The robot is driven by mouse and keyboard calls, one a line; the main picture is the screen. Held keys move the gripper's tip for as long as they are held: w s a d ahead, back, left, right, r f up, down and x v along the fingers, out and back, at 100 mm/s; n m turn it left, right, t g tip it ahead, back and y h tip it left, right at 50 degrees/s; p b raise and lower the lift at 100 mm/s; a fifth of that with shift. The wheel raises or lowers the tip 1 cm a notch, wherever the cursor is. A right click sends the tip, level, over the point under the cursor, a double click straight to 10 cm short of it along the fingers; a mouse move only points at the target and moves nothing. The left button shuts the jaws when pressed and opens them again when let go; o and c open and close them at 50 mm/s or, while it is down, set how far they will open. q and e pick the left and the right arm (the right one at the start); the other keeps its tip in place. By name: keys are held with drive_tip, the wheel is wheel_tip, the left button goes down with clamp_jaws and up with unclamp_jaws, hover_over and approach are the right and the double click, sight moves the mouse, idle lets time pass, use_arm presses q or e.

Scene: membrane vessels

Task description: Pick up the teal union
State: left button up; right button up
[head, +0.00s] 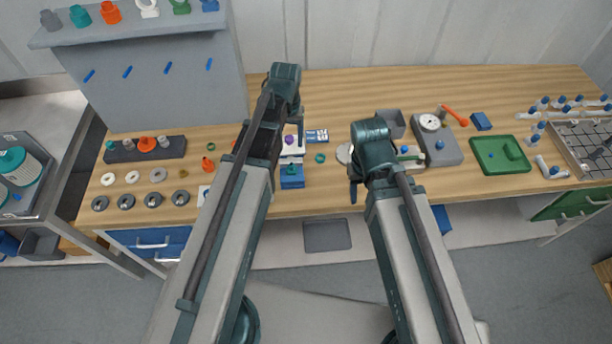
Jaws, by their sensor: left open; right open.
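A teal fitting (79,15) stands on the top of the grey shelf unit (160,85) at the upper left, between a grey and an orange fitting. A small teal ring (320,157) lies on the wooden bench near the middle, and another small teal piece (292,169) sits on a blue block. I cannot tell for sure which is the union. My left gripper (298,128) is open over the middle of the bench, above a white and blue fixture. My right gripper (353,191) is open near the bench's front edge. Both are small and partly hidden by my arms.
A dark rack (119,155) and several rings stand at the bench's left. A grey gauge unit (437,147), a green tray (502,154) and a metal rack (590,147) with blue-capped tubes stand to the right. The bench's back middle is clear.

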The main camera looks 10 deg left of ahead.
sight(291, 164)
use_arm(q)
wheel_tip(291, 164, down, 9)
drive_tip(key=b, duration=0.9)
drive_tip(key=shift+w, duration=0.1)
drive_tip(key=shift+r, duration=0.1)
wheel_tip(291, 164, down, 5)
drive_tip(key=b, duration=0.5)
drive_tip(key=shift+f, duration=0.2)
drive_tip(key=shift+r, duration=0.1)
drive_tip(key=shift+s, duration=0.2)
clamp_jaws()
